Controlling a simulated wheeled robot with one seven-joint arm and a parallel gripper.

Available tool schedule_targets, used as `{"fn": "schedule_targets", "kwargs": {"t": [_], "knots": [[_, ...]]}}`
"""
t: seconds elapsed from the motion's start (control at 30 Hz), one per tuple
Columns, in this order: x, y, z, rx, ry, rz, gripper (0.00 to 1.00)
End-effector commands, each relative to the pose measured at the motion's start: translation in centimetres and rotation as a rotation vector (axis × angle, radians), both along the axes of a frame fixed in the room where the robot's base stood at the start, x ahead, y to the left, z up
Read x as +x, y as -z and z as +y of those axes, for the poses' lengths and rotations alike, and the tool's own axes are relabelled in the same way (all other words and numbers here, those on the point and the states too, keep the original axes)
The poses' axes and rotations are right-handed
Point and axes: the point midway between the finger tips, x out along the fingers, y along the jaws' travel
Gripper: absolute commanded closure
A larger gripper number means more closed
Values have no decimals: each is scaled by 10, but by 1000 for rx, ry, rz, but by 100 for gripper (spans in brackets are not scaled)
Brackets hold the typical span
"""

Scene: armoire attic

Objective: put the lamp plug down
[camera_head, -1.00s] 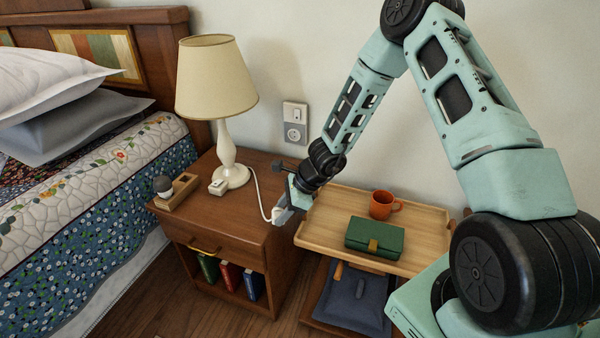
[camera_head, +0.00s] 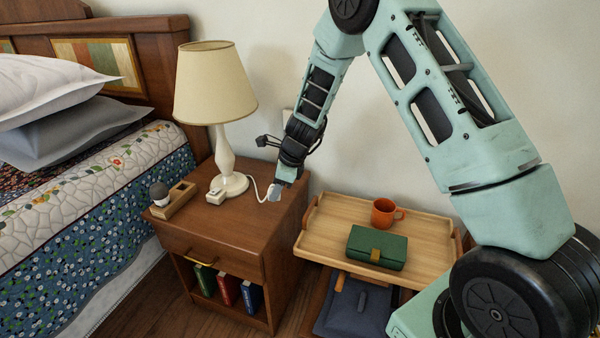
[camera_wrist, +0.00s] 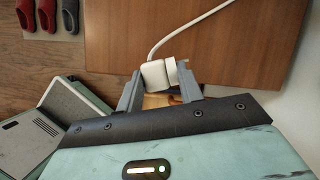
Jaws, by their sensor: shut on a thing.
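The white lamp plug (camera_wrist: 158,75) is between the two grey fingers of my gripper (camera_wrist: 160,88) in the wrist view, with its white cord leading up and away. In the head view my gripper (camera_head: 276,190) is over the right part of the wooden nightstand top (camera_head: 225,232). The plug shows there as a small pale shape at the fingertips. I cannot tell whether it touches the top. The cord runs to the white lamp (camera_head: 226,165) with a cream shade, which stands upright on the nightstand.
A wooden tray table (camera_head: 330,240) to the right holds an orange mug (camera_head: 383,213) and a green box (camera_head: 376,247). A small wooden holder (camera_head: 173,201) stands at the nightstand's left. The nightstand's front top is clear. The wall outlet is mostly hidden behind my arm.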

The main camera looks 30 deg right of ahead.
Motion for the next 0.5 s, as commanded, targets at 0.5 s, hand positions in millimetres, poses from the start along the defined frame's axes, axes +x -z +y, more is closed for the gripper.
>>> {"fn": "schedule_targets", "kwargs": {"t": [0.5], "knots": [[73, 2, -95, -3, 3, -3, 100]]}}
